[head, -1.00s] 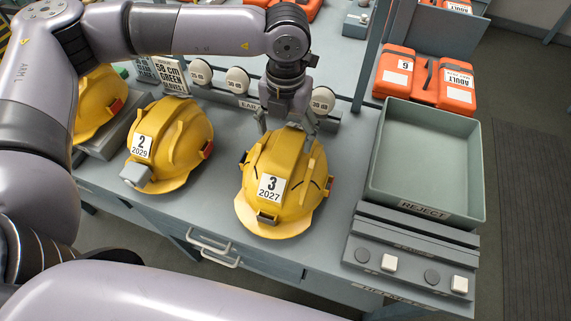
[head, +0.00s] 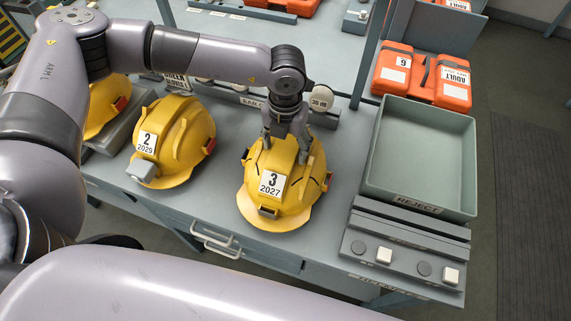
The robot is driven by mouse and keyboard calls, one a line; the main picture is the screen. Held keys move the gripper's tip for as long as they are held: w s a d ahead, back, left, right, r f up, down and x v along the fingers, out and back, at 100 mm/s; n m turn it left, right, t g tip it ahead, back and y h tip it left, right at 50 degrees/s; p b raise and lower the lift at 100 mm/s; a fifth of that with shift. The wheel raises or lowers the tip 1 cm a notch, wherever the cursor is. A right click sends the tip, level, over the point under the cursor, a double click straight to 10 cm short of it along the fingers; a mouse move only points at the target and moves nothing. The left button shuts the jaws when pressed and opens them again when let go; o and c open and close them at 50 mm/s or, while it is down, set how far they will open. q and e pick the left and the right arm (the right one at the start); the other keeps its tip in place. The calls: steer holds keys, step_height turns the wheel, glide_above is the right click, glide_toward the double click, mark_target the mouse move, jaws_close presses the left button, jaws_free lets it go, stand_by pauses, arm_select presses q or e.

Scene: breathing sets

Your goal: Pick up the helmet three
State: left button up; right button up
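Helmet three (head: 285,200) is yellow, with a white "3 2027" label on its front, and stands upright on the grey bench (head: 225,210). My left gripper (head: 286,152) reaches down onto its crown from above. Its fingers lie on either side of the raised middle ridge and appear shut on it. The helmet still rests on the bench. Where the fingertips touch is partly hidden. My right gripper is not in view.
Helmet two (head: 180,145) stands to the left, and another yellow helmet (head: 103,108) is partly behind my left arm. The green-grey reject tray (head: 420,150) and a strip with buttons (head: 405,250) are on the right. Orange cases (head: 452,85) stand behind the tray.

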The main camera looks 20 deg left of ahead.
arm_select(q)
steer(key=shift+r, duration=0.1)
jaws_close()
stand_by(0.6)
